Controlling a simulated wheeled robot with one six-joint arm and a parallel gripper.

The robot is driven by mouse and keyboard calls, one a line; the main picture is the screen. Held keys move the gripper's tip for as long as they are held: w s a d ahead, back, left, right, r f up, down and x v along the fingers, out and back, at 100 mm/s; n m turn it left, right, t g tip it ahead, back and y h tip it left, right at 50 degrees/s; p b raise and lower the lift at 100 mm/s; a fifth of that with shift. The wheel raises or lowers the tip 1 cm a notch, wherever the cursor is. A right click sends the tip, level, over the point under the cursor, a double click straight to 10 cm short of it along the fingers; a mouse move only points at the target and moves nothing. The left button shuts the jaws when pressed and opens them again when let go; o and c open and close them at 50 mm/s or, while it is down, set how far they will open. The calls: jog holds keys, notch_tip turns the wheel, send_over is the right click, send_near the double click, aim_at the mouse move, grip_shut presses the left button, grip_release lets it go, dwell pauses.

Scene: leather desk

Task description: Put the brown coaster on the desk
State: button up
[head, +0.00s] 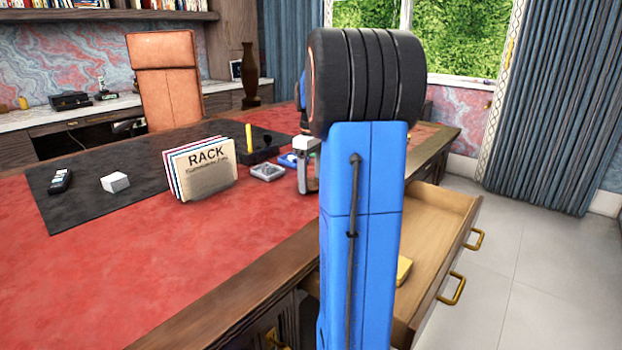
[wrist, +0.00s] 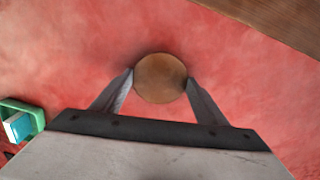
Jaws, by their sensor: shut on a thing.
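The brown coaster (wrist: 160,66) is a round disc seen from above in the wrist view. My gripper (wrist: 160,80) is shut on it, one finger at each side edge. The red leather top of the desk (wrist: 70,45) lies under the coaster. Soft dark shading shows near the fingertips; I cannot tell whether the coaster touches the desk or is just above it. In the head view the desk (head: 100,270) fills the left, and my blue arm hides the coaster.
A file rack (head: 205,175), a white cube (head: 115,182), a phone (head: 60,181) and a black tray (head: 260,154) stand on the desk. An open drawer (head: 440,235) juts out at right. A green container (wrist: 30,113) is left in the wrist view. The desk's front left is clear.

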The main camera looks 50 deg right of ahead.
jog(key=o, duration=1)
jog(key=shift+f, duration=0.1)
jog(key=shift+o, duration=0.2)
notch_tip(320, 180, up, 12)
jog(key=shift+s, duration=0.1)
dwell(0.3)
